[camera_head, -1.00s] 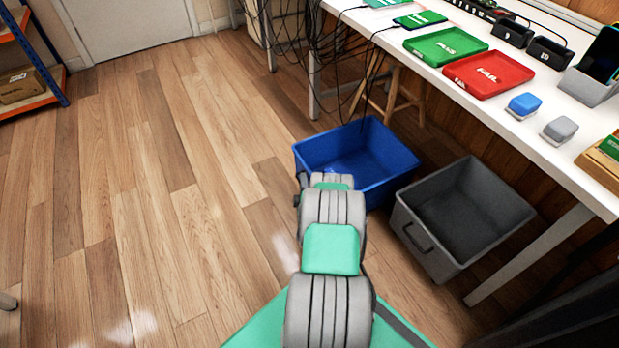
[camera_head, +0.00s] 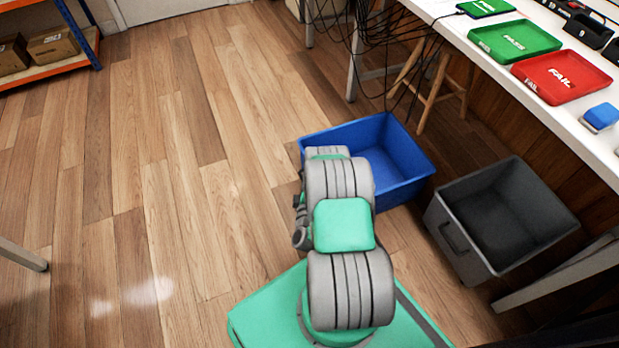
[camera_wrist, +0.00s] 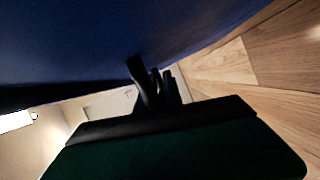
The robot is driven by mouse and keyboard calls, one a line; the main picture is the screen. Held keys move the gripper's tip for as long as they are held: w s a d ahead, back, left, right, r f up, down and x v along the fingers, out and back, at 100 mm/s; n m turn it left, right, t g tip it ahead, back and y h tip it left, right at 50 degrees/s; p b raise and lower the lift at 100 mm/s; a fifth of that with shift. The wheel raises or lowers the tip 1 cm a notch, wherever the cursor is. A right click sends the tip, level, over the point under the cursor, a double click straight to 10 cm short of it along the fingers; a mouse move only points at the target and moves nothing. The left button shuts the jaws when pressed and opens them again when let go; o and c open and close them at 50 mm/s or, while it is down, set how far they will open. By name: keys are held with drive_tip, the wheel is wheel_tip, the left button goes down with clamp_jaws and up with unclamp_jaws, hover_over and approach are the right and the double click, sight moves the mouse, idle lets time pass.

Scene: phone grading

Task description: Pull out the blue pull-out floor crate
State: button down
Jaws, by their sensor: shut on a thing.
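The blue crate (camera_head: 405,168) stands on the floor left of the bench, open at the top and empty where I can see inside. My arm covers its near left side in the head view. In the wrist view the crate's dark blue wall (camera_wrist: 100,40) fills the upper part. My gripper (camera_wrist: 152,82) reaches up to this wall, its fingers close together and shut on the crate. The exact grip spot is dark and hard to make out.
A grey crate (camera_head: 460,240) stands to the right, a narrow gap from the blue one. A wooden stool (camera_head: 432,95) and hanging cables are behind, under the white bench (camera_head: 545,115). An orange-blue shelf (camera_head: 70,55) is far left. The wooden floor (camera_head: 150,180) on the left is clear.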

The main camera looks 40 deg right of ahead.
drive_tip(key=shift+s+a+f, duration=0.1)
drive_tip(key=c, duration=1.8)
unclamp_jaws()
drive_tip(key=shift+o, duration=0.2)
